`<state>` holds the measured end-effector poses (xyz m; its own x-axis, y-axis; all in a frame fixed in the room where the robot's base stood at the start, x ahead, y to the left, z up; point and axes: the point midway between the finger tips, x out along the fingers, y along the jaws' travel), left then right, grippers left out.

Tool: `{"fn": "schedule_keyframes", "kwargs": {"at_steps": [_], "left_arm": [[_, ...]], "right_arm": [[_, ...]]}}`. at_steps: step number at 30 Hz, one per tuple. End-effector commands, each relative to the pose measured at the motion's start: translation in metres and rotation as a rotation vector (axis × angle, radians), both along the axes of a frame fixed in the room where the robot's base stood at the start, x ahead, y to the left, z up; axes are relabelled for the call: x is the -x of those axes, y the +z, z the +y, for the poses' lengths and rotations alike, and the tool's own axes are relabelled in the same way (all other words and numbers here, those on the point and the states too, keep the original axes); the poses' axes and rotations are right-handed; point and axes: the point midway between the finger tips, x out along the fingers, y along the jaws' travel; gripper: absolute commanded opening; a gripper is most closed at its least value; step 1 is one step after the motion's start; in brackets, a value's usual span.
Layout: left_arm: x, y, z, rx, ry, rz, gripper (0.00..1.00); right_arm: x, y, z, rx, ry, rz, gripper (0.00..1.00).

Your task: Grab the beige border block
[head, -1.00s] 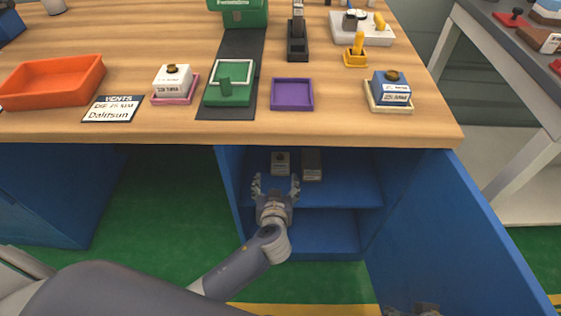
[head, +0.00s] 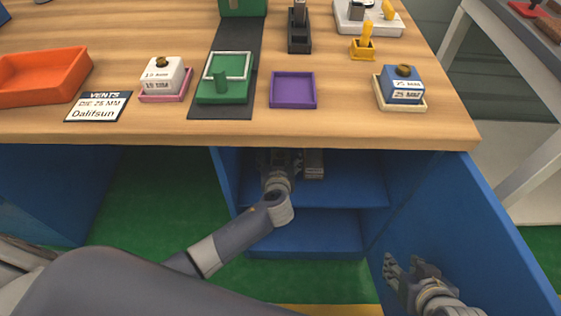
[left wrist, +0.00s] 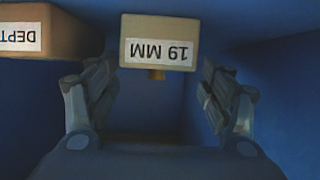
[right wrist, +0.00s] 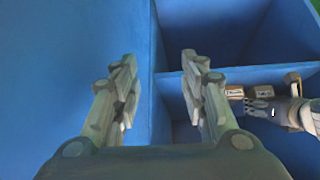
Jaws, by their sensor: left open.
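A beige block labelled "19 MM" (left wrist: 158,43) with a small brass knob shows upside down in the left wrist view, inside the blue cabinet. My left gripper (left wrist: 155,88) is open, its fingers on either side of the line toward this block, with gaps visible; I see no grip on it. In the head view my left gripper (head: 278,160) reaches onto the upper shelf and hides the block. My right gripper (head: 405,272) is beside the open cabinet door; its fingers (right wrist: 160,75) are apart and empty.
A brownish block labelled "DEPT" (left wrist: 45,32) stands beside the beige one, also seen in the head view (head: 314,164). The tabletop edge (head: 340,140) overhangs the cabinet. The blue door (head: 470,230) stands open at right. The lower shelf (head: 310,232) looks empty.

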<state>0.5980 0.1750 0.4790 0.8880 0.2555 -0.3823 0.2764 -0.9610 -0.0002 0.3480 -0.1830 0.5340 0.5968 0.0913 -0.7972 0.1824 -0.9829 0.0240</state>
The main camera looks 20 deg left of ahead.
Motion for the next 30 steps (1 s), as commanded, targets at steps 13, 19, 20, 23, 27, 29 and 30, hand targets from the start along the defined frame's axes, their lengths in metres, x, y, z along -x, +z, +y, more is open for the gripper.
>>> {"fn": "schedule_keyframes", "kwargs": {"at_steps": [13,19,20,23,27,29,30], "left_arm": [[-0.034,-0.017,0.006,0.0,-0.001,0.0,0.73],[-0.035,-0.017,0.007,0.0,-0.001,0.0,0.73],[-0.035,-0.017,0.007,0.0,-0.001,0.0,0.73],[-0.035,-0.017,0.007,0.0,0.0,0.0,0.55],[-0.035,-0.017,0.007,0.0,0.0,0.0,0.24],[-0.035,-0.017,0.007,0.0,0.0,0.0,0.24],[-0.035,-0.016,0.007,0.0,0.0,-0.001,0.23]], "right_arm": [[-0.048,0.033,0.017,-0.058,0.019,-0.261,0.4],[-0.049,0.034,0.017,-0.059,0.02,-0.268,0.4],[-0.049,0.034,0.017,-0.059,0.02,-0.268,0.4],[-0.049,0.034,0.017,-0.059,0.02,-0.268,0.4],[-0.049,0.034,0.017,-0.058,0.019,-0.268,0.4],[-0.049,0.034,0.017,-0.058,0.019,-0.268,0.4],[-0.049,0.034,0.017,-0.058,0.019,-0.268,0.4]]}}
